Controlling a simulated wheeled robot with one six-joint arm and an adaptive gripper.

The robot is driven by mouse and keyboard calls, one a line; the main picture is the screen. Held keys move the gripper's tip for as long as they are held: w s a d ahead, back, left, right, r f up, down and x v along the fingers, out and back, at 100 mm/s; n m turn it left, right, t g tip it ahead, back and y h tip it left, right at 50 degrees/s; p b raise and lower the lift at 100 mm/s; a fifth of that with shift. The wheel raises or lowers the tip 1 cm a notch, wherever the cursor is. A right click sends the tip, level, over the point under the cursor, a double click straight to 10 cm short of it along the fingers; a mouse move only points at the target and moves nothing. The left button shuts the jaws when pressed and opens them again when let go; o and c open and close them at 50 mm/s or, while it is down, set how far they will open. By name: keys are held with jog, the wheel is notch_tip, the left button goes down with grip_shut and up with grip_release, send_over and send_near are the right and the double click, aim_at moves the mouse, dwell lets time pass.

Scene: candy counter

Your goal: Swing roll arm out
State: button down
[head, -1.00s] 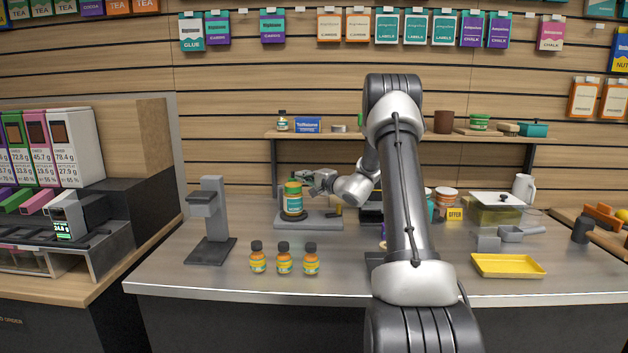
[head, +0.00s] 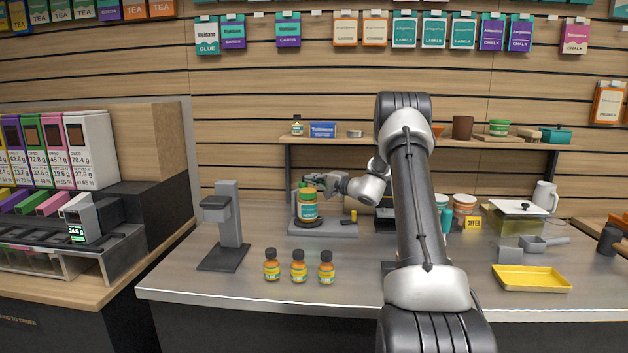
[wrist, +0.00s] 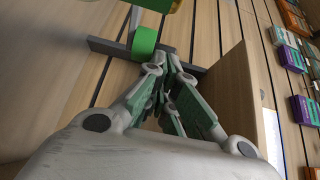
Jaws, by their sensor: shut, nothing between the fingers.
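A green-and-orange jar (head: 308,206) stands on a grey base (head: 322,231) at the back of the counter. I cannot make out the roll arm for certain in the head view; a small green part (head: 302,186) shows just above and left of the jar. In the wrist view, a green roll (wrist: 145,42) sits by a dark grey bar (wrist: 110,48), just ahead of the fingers. My gripper (head: 312,180) is shut and empty, above and beside the jar's top. Its closed fingers also show in the wrist view (wrist: 172,88). I cannot tell whether they touch the roll.
Several small orange bottles (head: 298,267) stand near the front edge. A grey stand (head: 228,225) is to the left, and a yellow tray (head: 531,278) to the right. A shelf (head: 350,141) runs behind my gripper.

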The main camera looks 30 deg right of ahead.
jog(key=shift+w+r, duration=0.1)
jog(key=shift+r, duration=0.15)
jog(key=shift+d, duration=0.1)
